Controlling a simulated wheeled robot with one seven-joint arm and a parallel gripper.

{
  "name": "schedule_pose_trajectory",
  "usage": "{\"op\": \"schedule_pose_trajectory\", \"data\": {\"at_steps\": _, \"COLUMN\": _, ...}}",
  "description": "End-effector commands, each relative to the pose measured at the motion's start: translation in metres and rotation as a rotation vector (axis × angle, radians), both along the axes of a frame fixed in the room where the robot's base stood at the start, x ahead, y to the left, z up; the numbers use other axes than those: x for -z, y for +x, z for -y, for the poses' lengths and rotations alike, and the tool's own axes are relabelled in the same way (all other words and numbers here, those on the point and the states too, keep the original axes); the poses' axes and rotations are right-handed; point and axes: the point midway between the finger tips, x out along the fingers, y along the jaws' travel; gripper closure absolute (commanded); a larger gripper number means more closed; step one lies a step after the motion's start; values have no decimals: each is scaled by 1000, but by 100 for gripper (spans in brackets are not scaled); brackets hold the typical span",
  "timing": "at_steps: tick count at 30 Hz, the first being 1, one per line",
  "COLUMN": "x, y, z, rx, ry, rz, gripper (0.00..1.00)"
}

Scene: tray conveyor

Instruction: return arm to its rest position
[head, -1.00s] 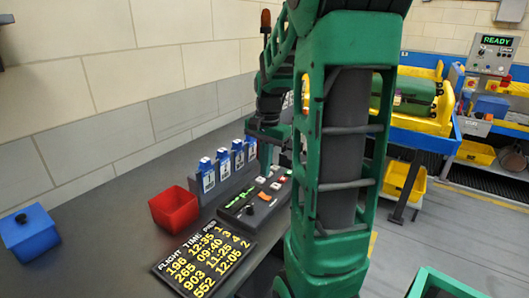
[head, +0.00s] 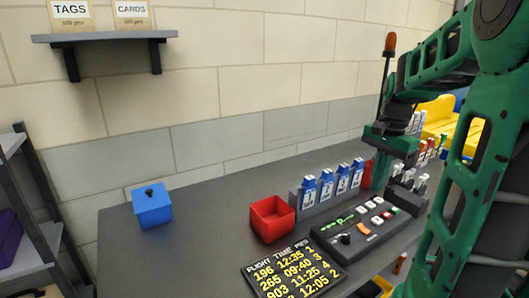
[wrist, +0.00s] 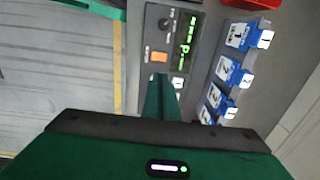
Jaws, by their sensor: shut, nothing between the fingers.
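My green arm spans the right side of the head view, bent over the counter. My gripper (head: 379,186) points down near the far end of the control panel (head: 345,232). In the wrist view my gripper (wrist: 160,80) is shut with nothing in it, its green fingers together over part of the panel (wrist: 151,39). The panel carries a dial, an orange button (wrist: 159,57), a green lit display and white buttons. The fingers hide part of it, and I cannot tell how high they are above it.
Blue-topped card holders (head: 326,187) stand behind the panel. A red bin (head: 268,224), a blue lidded box (head: 151,207) and a flight-time board (head: 292,272) are on the counter (head: 190,260). A wall shelf (head: 105,37) hangs upper left.

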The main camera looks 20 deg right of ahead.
Motion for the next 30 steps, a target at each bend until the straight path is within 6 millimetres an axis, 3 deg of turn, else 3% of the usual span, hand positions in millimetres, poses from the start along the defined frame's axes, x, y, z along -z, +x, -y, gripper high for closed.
{"op": "schedule_pose_trajectory", "data": {"at_steps": 5, "x": 1, "y": -5, "z": -6, "rx": -25, "ry": -1, "rz": 0, "gripper": 100}}
{"op": "schedule_pose_trajectory", "data": {"at_steps": 8, "x": 4, "y": -20, "z": -23, "rx": -109, "ry": -4, "rz": -3, "gripper": 100}}
{"op": "schedule_pose_trajectory", "data": {"at_steps": 15, "x": 29, "y": -94, "z": -86, "rx": -483, "ry": -11, "rz": -22, "gripper": 100}}
{"op": "schedule_pose_trajectory", "data": {"at_steps": 21, "x": 56, "y": -148, "z": -119, "rx": -749, "ry": -11, "rz": -37, "gripper": 100}}
{"op": "schedule_pose_trajectory", "data": {"at_steps": 25, "x": 66, "y": -165, "z": -127, "rx": -838, "ry": -11, "rz": -42, "gripper": 100}}
{"op": "schedule_pose_trajectory", "data": {"at_steps": 30, "x": 69, "y": -170, "z": -129, "rx": -863, "ry": -11, "rz": -45, "gripper": 100}}
